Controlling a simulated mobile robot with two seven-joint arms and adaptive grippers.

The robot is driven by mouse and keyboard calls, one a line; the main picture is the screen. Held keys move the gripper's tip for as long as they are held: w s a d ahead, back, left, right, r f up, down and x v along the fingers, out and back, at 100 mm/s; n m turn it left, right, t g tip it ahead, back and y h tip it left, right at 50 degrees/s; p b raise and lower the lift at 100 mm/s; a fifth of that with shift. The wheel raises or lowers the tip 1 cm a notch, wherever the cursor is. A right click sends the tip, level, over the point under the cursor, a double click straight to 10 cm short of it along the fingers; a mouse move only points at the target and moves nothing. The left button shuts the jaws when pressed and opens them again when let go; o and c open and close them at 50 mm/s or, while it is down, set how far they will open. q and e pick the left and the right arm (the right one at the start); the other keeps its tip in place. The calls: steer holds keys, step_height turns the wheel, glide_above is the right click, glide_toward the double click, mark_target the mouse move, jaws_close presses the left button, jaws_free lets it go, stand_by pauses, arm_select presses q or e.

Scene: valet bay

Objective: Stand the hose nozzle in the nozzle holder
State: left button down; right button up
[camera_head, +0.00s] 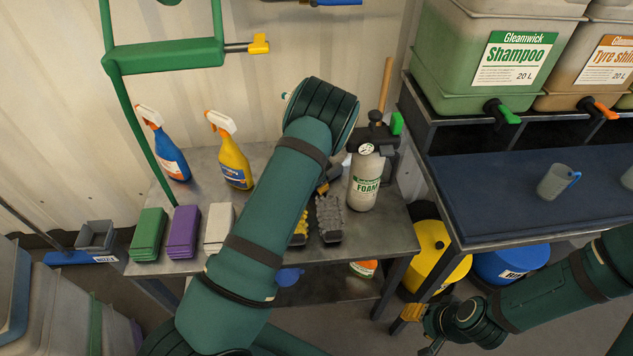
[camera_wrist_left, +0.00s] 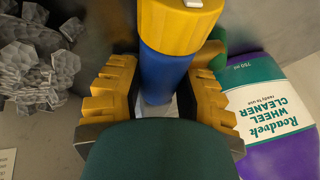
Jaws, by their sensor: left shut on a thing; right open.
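A blue and yellow cylindrical thing, which looks like the hose nozzle (camera_wrist_left: 165,72), stands between the yellow fingers of my left gripper (camera_wrist_left: 153,100) in the left wrist view. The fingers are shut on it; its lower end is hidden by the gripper. In the head view my left arm covers the nozzle and most of that gripper, over the grey bench. The nozzle holder (camera_head: 97,235) appears to be the grey open box with a blue, labelled base at the left, well apart from the gripper. My right gripper (camera_head: 420,330) is open and empty at the bottom right.
A green hose frame (camera_head: 165,56) rises at the left.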

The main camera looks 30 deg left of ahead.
arm_select(q)
steer(key=shift+f+b, duration=0.2)
steer(key=shift+b, duration=0.2)
steer(key=shift+f, duration=0.1)
steer(key=c, duration=0.9)
jaws_free()
steer(key=shift+c, duration=0.2)
steer(key=shift+s, duration=0.1)
